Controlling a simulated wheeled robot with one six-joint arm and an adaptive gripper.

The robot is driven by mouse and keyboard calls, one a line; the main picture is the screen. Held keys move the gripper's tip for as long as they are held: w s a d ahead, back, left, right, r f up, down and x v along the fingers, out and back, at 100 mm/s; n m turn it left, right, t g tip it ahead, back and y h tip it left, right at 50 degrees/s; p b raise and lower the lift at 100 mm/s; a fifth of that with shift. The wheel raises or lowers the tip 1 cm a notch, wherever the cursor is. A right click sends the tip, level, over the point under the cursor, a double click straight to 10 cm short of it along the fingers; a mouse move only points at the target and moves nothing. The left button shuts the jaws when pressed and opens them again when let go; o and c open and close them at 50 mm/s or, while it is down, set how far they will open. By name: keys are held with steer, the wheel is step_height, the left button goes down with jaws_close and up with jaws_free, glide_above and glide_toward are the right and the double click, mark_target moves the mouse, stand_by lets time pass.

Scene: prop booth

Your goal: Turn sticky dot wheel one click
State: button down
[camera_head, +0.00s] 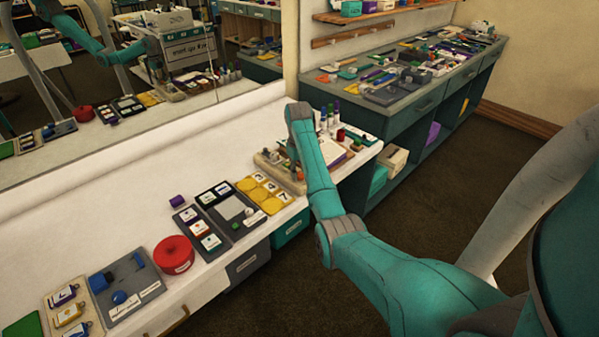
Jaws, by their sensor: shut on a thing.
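My gripper (290,151) is down at the beige tray (265,162) at the right end of the white counter. My teal forearm stands in front and hides most of it; only a dark bit shows beside the arm. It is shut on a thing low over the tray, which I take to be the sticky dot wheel. The wheel itself is hidden behind my arm and gripper, so its dots and its turn cannot be read.
On the white counter (95,225) lie yellow number cards (265,194), a dark tray (236,212), a red round tub (173,255) and a grey tray with blue pieces (127,287). Bottles (335,115) stand close behind my arm. A mirror (110,60) backs the counter.

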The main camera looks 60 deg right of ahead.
steer(key=c, duration=0.8)
jaws_free()
steer(key=shift+o, duration=0.2)
